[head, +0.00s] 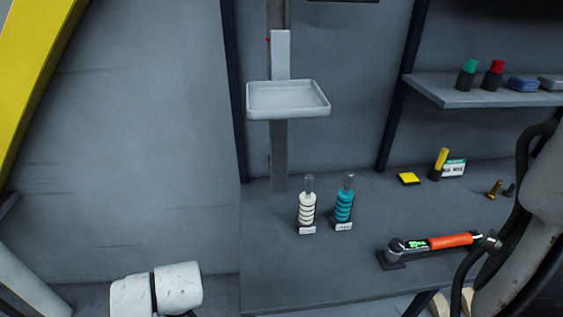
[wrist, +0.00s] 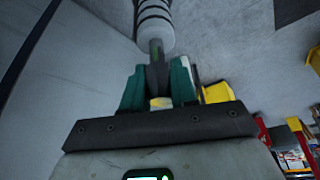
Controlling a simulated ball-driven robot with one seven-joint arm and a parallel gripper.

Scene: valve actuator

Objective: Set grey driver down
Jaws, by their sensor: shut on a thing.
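In the wrist view, my gripper (wrist: 157,85) has its green fingers closed on the shaft of a grey driver (wrist: 154,18). Its ribbed handle with dark rings extends away from the fingers and is cut off by the top edge. The held driver and the gripper's fingers cannot be made out in the head view. On the bench (head: 270,270) in the head view, a white ringed driver (head: 307,207) and a teal ringed driver (head: 344,204) stand upright side by side, each with a small label in front.
An empty pale tray (head: 288,112) is mounted on a post above the bench. An orange-handled tool (head: 450,241) lies at the bench's right front. A yellow block (head: 409,179) lies farther back. A shelf (head: 470,95) holds small items. My arm fills the right edge.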

